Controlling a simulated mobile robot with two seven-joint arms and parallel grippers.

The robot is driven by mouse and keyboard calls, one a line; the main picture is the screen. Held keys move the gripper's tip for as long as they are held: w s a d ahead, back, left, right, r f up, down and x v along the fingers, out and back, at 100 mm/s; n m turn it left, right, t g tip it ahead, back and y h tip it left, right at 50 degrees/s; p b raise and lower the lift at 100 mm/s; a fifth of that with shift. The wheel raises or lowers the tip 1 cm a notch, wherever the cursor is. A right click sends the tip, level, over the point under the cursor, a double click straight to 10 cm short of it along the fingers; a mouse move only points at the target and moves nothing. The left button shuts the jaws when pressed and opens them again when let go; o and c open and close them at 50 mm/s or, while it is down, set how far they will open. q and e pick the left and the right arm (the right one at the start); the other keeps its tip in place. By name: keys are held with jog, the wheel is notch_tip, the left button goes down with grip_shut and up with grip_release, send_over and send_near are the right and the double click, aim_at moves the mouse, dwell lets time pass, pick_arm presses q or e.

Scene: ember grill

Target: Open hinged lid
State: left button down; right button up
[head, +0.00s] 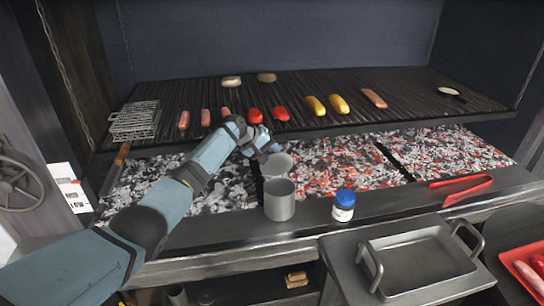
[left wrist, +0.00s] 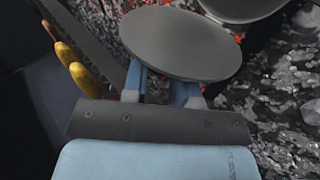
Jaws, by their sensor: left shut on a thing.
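A grey metal canister (head: 279,203) stands upright on the ledge in front of the coals. Its round hinged lid (head: 277,165) is tilted up at the back, and the canister's mouth shows open below it. My left gripper (head: 268,150) reaches in from the left and is shut on the lid at its raised far edge. In the left wrist view the lid (left wrist: 182,42) is a grey disc in front of the fingers (left wrist: 162,85) and hides their tips. Part of the canister (left wrist: 240,8) shows behind it at the top. My right gripper is not in view.
A jar with a blue cap (head: 343,205) stands right of the canister. Red tongs (head: 462,188) lie on the ledge at right. A metal tray (head: 418,262) is at front right. Sausages and peppers lie on the grill grate (head: 300,95) above glowing coals (head: 325,165).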

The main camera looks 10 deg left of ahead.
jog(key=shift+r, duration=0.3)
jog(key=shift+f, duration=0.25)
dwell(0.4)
